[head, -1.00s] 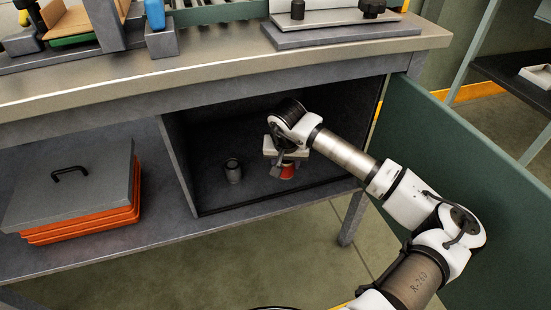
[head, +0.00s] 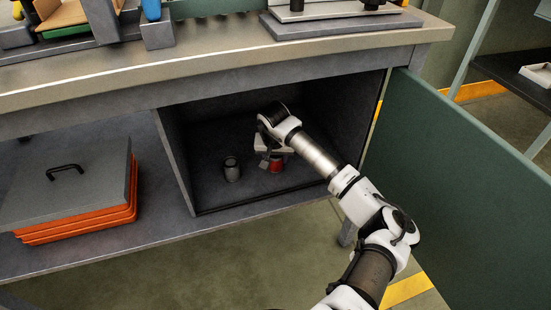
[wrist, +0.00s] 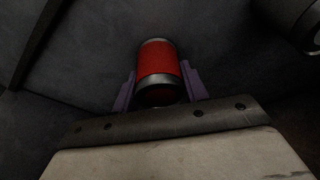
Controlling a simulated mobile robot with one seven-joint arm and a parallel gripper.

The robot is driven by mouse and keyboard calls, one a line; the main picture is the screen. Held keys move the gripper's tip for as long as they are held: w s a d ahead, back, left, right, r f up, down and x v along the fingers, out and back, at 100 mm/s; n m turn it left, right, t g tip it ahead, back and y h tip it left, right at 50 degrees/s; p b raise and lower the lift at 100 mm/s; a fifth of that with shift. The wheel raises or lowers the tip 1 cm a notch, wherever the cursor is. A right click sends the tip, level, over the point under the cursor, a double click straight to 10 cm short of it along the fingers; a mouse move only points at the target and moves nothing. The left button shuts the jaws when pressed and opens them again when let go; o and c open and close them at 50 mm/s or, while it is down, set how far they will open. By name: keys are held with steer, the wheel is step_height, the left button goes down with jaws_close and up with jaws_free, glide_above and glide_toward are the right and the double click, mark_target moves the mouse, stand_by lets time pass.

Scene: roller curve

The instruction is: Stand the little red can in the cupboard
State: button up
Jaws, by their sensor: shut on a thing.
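The little red can (head: 276,165) is inside the open cupboard (head: 212,190), low over its floor. In the wrist view the can (wrist: 160,62) shows a red body with dark grey ends. My gripper (head: 269,161) is inside the cupboard too, shut on the can, with one finger on each side of it in the wrist view (wrist: 160,90). The can looks roughly upright in the head view. Whether its base touches the cupboard floor I cannot tell. The gripper hides part of it.
A small grey can (head: 232,169) stands on the cupboard floor to the left of the red can. The green door (head: 470,190) is swung open at the right. Orange trays with a grey lid (head: 70,185) lie on the shelf left of the cupboard's side wall (head: 178,160).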

mark_target(275, 158)
steer(key=shift+f, duration=0.15)
steer(key=o, duration=1.1)
steer(key=shift+c, duration=0.2)
steer(key=shift+r, duration=0.5)
steer(key=p+v, duration=0.1)
steer(key=v, duration=0.6)
steer(key=shift+s, duration=0.1)
steer(key=shift+f, duration=0.1)
